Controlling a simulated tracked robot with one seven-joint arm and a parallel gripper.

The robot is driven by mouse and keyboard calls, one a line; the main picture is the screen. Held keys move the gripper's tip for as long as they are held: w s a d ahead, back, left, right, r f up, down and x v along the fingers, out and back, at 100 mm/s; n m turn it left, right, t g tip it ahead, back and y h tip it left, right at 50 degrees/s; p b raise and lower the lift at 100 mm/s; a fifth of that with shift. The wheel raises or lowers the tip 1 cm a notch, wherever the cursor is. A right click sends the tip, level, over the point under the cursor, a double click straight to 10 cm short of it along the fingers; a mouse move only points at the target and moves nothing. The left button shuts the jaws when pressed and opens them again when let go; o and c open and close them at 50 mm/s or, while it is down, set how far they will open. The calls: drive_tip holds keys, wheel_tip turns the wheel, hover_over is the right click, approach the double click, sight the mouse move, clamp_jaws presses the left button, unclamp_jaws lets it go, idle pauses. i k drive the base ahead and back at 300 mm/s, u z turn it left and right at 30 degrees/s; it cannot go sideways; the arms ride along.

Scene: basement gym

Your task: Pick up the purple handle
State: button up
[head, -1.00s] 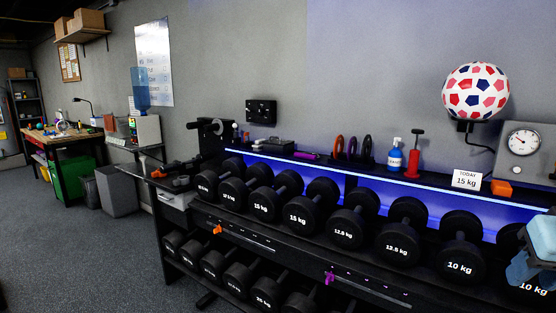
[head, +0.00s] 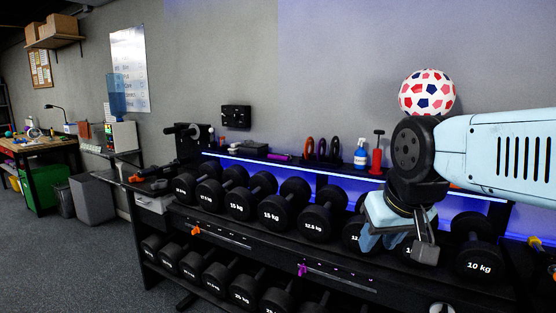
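A small purple bar-shaped thing (head: 278,156) lies on the top shelf of the dumbbell rack, left of several upright rings; it looks like a handle. A second purple piece (head: 303,269), small and clip-like, is on the rail lower on the rack. I cannot tell for certain which one is the purple handle. My gripper (head: 398,244) hangs in front of the dumbbells, right of both purple things and well apart from them. It points down, and nothing is visibly held in it. Its finger opening is not clear from this angle.
The rack (head: 225,242) holds two rows of black dumbbells. A blue spray bottle (head: 361,154) and a red stand-like object (head: 377,156) are on the top shelf. An orange clip (head: 195,230) is on the rail. A ball (head: 427,93) is at the wall. Open floor (head: 75,265) lies left.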

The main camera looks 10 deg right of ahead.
sight(278, 158)
drive_tip(key=z, duration=0.15)
drive_tip(key=k, duration=0.5)
drive_tip(key=u, duration=0.15)
drive_tip(key=i, duration=0.6)
drive_tip(key=u, duration=1.55)
drive_tip(key=i, duration=0.9)
